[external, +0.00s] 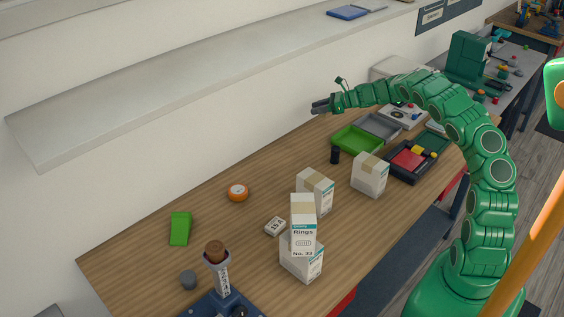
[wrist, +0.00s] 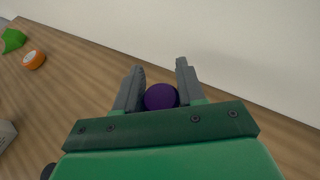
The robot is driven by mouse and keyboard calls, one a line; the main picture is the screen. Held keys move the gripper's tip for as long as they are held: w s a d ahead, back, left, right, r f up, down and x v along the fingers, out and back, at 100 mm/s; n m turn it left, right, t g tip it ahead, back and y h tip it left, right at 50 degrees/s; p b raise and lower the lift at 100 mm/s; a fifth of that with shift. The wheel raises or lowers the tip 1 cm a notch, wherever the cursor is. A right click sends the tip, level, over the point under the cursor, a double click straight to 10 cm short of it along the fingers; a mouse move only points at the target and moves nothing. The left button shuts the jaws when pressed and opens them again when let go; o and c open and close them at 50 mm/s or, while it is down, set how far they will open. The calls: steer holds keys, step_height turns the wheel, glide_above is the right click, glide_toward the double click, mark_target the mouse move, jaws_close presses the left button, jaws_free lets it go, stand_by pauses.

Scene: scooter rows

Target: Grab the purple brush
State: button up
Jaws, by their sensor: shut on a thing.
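The purple brush (wrist: 160,96) shows in the wrist view only as a round, dark purple end between the two grey fingers. The rest of it is hidden behind my gripper's green body. My gripper (wrist: 160,64) is shut on it, with a finger on either side. In the external view my gripper (external: 316,106) points left, above the back of the wooden table near the wall. I cannot make out the brush there.
On the wooden table (external: 180,270) stand several white boxes (external: 369,175), a green tray (external: 356,140), a grey tray (external: 380,126) and a dark bin (external: 414,160). An orange roll (external: 238,192) lies left. A shelf (external: 200,90) runs along the wall. The table's back left is mostly clear.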

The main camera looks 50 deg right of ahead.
steer(key=s+a+r, duration=0.2)
steer(key=s+r, duration=0.2)
steer(key=s, duration=0.5)
steer(key=shift+a+r, duration=0.15)
steer(key=shift+a, duration=0.05)
